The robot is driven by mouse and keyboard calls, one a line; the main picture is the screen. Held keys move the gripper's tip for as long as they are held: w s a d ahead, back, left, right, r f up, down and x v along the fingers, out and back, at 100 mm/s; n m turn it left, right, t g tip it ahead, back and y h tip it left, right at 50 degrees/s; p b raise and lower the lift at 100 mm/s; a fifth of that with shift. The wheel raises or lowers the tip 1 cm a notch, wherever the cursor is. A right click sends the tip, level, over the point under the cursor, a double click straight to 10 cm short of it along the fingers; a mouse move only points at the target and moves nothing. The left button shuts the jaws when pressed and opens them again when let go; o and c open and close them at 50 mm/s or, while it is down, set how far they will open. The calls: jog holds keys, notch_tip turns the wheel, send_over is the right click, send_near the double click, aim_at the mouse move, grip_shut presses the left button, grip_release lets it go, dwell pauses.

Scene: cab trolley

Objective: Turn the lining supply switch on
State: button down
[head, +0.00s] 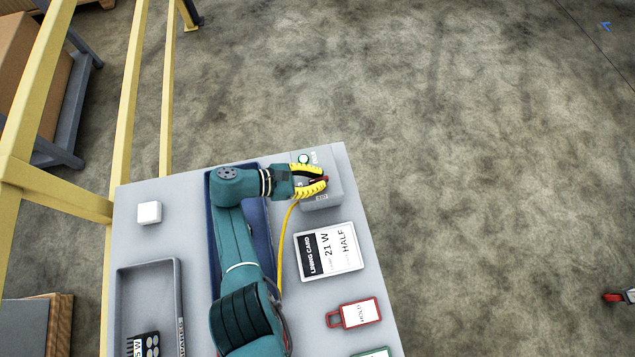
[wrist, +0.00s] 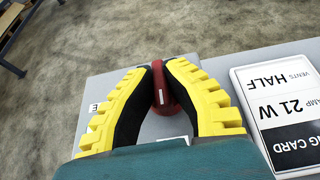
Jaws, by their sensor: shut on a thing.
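The supply switch is a grey box (head: 334,196) at the far right corner of the trolley top. A round green-and-white light (head: 304,158) sits on it beside a small label. Its red handle (wrist: 158,84) stands between my fingertips in the wrist view; a bit of red also shows at the fingertips in the head view. My gripper (head: 325,173), with yellow ribbed fingers, is shut on the red handle. The fingers hide much of the box, and the small labels are too small to read surely.
A lining card (head: 328,252) reading 21 W and HALF lies close below the box. A red tag (head: 354,313) and a green tag (head: 375,352) lie nearer. A white block (head: 149,212) and a grey tray (head: 122,300) are at left. Yellow rails (head: 125,110) stand beyond the left edge.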

jog(key=shift+d+m+g, duration=0.1)
jog(key=shift+m+g, duration=0.2)
jog(key=c, duration=1.1)
grip_release()
jog(key=shift+d, duration=0.1)
jog(key=v, duration=1.2)
jog(key=shift+f, duration=0.15)
